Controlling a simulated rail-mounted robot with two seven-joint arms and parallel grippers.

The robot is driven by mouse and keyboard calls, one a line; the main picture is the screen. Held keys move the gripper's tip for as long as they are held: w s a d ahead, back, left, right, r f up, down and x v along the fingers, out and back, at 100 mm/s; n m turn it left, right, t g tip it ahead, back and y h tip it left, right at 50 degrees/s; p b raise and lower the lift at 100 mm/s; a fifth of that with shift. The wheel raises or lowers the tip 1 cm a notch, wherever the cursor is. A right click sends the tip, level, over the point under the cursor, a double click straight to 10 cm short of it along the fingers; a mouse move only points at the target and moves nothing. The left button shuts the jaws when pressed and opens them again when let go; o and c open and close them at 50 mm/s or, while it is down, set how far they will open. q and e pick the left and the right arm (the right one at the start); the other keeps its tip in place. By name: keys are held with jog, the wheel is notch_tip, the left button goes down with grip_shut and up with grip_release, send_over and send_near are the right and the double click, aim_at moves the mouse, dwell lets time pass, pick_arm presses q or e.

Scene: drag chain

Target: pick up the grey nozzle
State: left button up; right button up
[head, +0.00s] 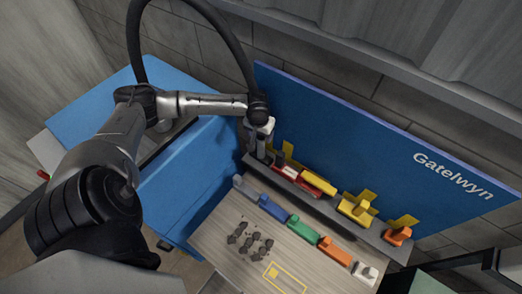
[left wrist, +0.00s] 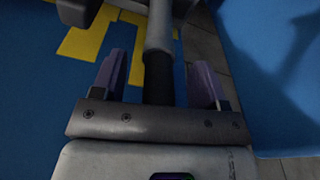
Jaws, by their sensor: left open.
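In the left wrist view, a grey cylinder with a black lower section, which looks like the grey nozzle (left wrist: 160,28), stands between the two purple fingers of my left gripper (left wrist: 160,82). The fingers are apart, with a gap visible on both sides of the black section. In the head view my left gripper (head: 261,136) is at the left end of the dark tool rack, close to the blue panel. It largely hides the nozzle there. My right gripper is not in view.
The rack (head: 324,208) holds a red-and-yellow tool (head: 318,182), a yellow tool (head: 357,210) and an orange tool (head: 398,236). Colored blocks, including a green one (head: 303,229), line the wooden table (head: 217,236). Small dark pieces (head: 250,241) lie before them. The upright blue panel (head: 360,140) closes the back.

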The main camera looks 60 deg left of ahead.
aim_at(261, 138)
pick_arm(q)
jog(key=shift+w+f+p, duration=0.2)
jog(key=shift+f+p, duration=0.3)
jog(key=shift+f, duration=1.75)
grip_shut()
